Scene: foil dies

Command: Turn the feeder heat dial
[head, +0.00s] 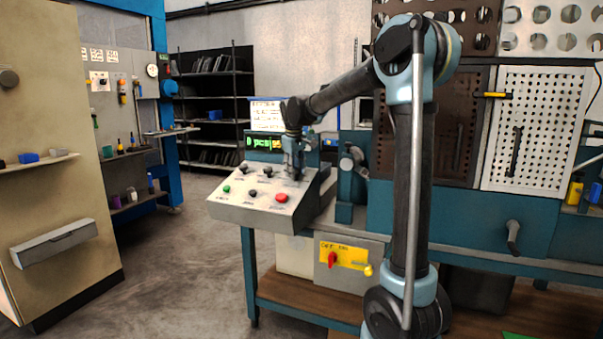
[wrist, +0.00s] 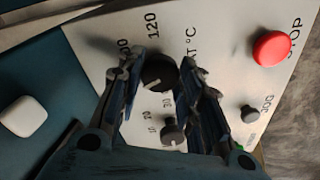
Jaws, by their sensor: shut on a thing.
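The feeder heat dial (wrist: 160,73) is a black round knob on the sloped light-grey control panel (head: 238,208). Beside it in the wrist view are the printed numbers 100 and 120 and part of a "C" label; the rest of its scale is hidden by my fingers. A pale pointer line shows on its face. My gripper (wrist: 161,68) has one finger on each side of the dial and is shut on it. In the head view my gripper (head: 294,172) reaches down to the panel's upper right and hides the dial.
A red stop button (wrist: 272,47) is close right of my gripper in the wrist view. A smaller dial (wrist: 173,131) sits between the fingers' bases, with another dark knob (wrist: 250,114) to the right. A green-lit display (head: 263,143) stands behind the panel.

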